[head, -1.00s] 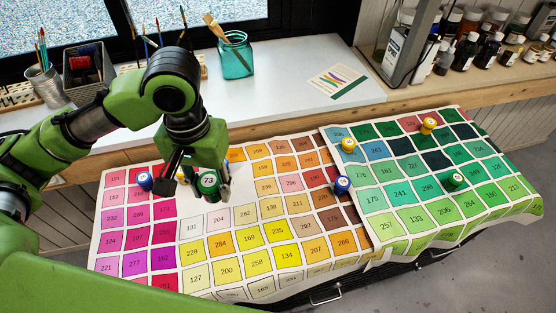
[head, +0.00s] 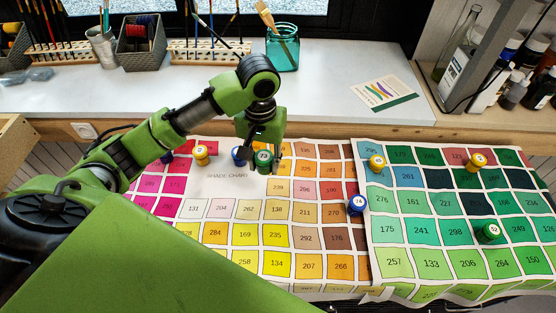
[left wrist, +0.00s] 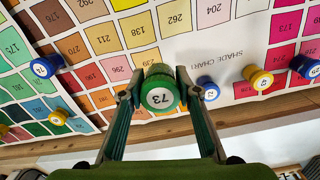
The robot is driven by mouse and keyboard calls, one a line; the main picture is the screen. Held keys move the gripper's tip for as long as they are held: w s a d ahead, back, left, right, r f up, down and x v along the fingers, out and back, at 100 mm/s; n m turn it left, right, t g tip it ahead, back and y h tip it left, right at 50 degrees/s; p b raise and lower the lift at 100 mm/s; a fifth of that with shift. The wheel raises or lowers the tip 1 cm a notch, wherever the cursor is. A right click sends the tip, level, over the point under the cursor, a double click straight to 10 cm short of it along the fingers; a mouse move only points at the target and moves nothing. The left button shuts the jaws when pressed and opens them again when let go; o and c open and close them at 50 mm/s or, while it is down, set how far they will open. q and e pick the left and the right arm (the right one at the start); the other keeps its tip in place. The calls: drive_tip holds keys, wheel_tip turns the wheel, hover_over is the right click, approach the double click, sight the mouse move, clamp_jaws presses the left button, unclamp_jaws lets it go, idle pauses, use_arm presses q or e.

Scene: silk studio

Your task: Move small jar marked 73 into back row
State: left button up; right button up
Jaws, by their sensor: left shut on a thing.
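The small green jar marked 73 (head: 263,158) has a white lid label. My left gripper (head: 262,150) is shut on it, with the fingers on either side. In the left wrist view the jar (left wrist: 160,92) sits between the fingertips, label facing the camera. It is at the far part of the warm-coloured shade chart (head: 218,184); I cannot tell whether it touches the chart. A blue jar (head: 238,154) stands just left of it, then a yellow jar (head: 201,154) and a dark blue jar (head: 167,158) partly behind my arm. My right gripper is not in view.
Two yellow jars (head: 376,163) (head: 477,160) and a green jar (head: 488,232) stand on that chart. The windowsill behind holds a teal glass jar (head: 283,50) with brushes.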

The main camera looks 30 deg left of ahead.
use_arm(q)
drive_tip(key=w+f, duration=0.2)
drive_tip(key=w, duration=0.1)
drive_tip(key=w+a+f, duration=0.1)
drive_tip(key=w+f, duration=0.2)
drive_tip(key=w, duration=0.1)
drive_tip(key=w+a+f, duration=0.1)
drive_tip(key=w+f, duration=0.2)
drive_tip(key=w, duration=0.1)
drive_tip(key=shift+p, duration=0.3)
drive_tip(key=shift+w+f, duration=0.25)
drive_tip(key=shift+f, duration=1.7)
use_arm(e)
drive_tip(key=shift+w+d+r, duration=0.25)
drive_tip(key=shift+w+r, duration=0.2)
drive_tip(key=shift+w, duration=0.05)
use_arm(q)
drive_tip(key=o, duration=1.1)
drive_tip(key=shift+f, duration=0.1)
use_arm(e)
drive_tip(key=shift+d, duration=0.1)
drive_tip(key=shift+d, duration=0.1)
